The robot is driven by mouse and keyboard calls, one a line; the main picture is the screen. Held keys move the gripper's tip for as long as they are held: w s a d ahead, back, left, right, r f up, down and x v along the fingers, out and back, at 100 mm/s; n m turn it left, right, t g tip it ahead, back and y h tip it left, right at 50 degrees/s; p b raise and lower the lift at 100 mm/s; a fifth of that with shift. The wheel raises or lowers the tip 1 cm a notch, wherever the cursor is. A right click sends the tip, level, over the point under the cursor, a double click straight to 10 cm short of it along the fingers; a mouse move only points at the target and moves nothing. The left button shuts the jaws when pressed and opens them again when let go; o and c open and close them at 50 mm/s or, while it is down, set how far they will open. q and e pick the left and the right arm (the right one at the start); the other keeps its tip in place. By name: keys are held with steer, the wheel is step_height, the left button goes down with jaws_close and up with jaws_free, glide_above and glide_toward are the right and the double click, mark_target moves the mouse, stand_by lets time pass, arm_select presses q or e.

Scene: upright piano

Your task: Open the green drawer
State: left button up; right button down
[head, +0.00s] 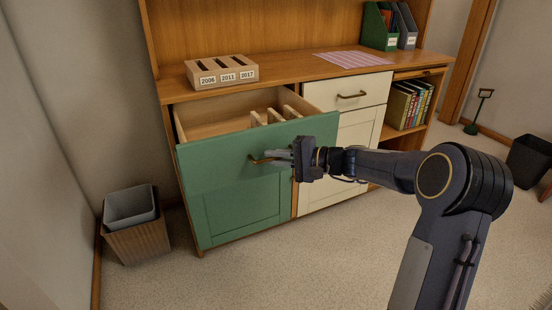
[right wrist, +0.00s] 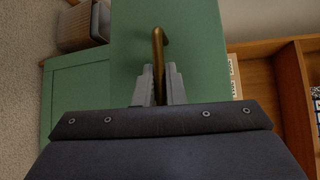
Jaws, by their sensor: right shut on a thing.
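The green drawer (head: 225,157) is in the upper left of the wooden cabinet and stands pulled out, with its open inside and light wooden dividers (head: 273,116) showing. Its front also fills the middle of the right wrist view (right wrist: 200,60). My right gripper (head: 279,156) is at the drawer front, its fingers shut around the brass handle (right wrist: 158,52). In the head view the fingers hide most of the handle. My left gripper is not in view.
A green cabinet door (head: 245,212) is below the drawer. A cream drawer (head: 348,93) is to the right. A wooden box with year labels (head: 222,73) stands on the cabinet top. A waste bin (head: 135,232) stands on the floor at left. The carpet in front is clear.

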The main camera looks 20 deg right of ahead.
steer(key=c, duration=1.5)
jaws_free()
steer(key=shift+d, duration=0.1)
steer(key=p+v, duration=0.2)
steer(key=v, duration=0.5)
steer(key=shift+s+d, duration=0.2)
steer(key=shift+s, duration=0.1)
